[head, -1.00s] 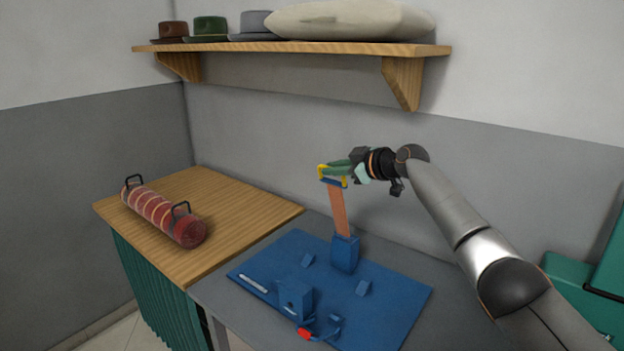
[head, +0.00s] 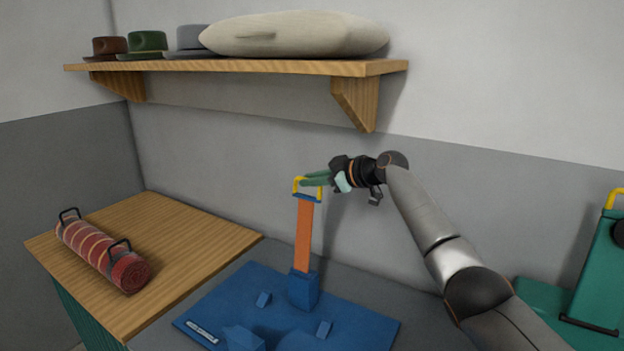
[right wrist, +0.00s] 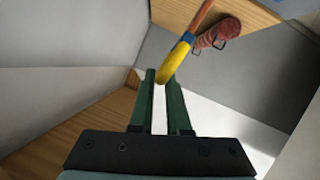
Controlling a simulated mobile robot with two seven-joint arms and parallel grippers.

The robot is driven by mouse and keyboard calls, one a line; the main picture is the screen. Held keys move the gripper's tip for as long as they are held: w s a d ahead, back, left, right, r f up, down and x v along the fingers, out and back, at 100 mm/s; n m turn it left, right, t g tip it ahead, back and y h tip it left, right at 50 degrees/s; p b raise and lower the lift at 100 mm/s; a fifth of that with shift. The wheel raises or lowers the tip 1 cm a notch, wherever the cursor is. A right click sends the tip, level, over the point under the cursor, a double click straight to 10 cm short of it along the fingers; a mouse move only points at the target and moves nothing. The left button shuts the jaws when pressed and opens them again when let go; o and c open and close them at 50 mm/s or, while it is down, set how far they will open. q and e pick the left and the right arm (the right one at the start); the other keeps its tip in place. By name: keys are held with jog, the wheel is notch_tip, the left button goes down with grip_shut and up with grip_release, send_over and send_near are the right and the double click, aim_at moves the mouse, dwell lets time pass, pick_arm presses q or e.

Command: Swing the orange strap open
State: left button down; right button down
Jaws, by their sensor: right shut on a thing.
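The orange strap (head: 304,236) stands up nearly vertical from a blue block (head: 304,289) on the blue board (head: 360,330). Its top end has a blue band and a yellow handle (head: 297,185). My right gripper (head: 308,180) has its green fingers at the yellow handle and is shut on it. In the right wrist view the yellow handle (right wrist: 173,62) lies at the tips of the green fingers (right wrist: 161,82), with a bit of the orange strap beyond it. My left gripper is not in view.
A wooden table (head: 190,235) at left holds a red striped roll (head: 100,255) with black handles. A wall shelf (head: 240,66) above carries hats and a pale cushion (head: 295,35). A green object (head: 600,270) stands at the right edge.

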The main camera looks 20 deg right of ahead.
jog(key=shift+w+d, duration=0.1)
dwell(0.4)
jog(key=c, duration=0.9)
grip_release()
jog(key=shift+d, duration=0.15)
jog(key=shift+s+d+r, duration=0.2)
jog(key=shift+s+d, duration=0.1)
jog(key=shift+s, duration=0.25)
jog(key=b+v, duration=0.2)
jog(key=v, duration=0.9)
jog(key=shift+a+r+b, duration=0.1)
jog(key=shift+a+b, duration=0.05)
jog(key=shift+b, duration=0.25)
jog(key=shift+s, duration=0.1)
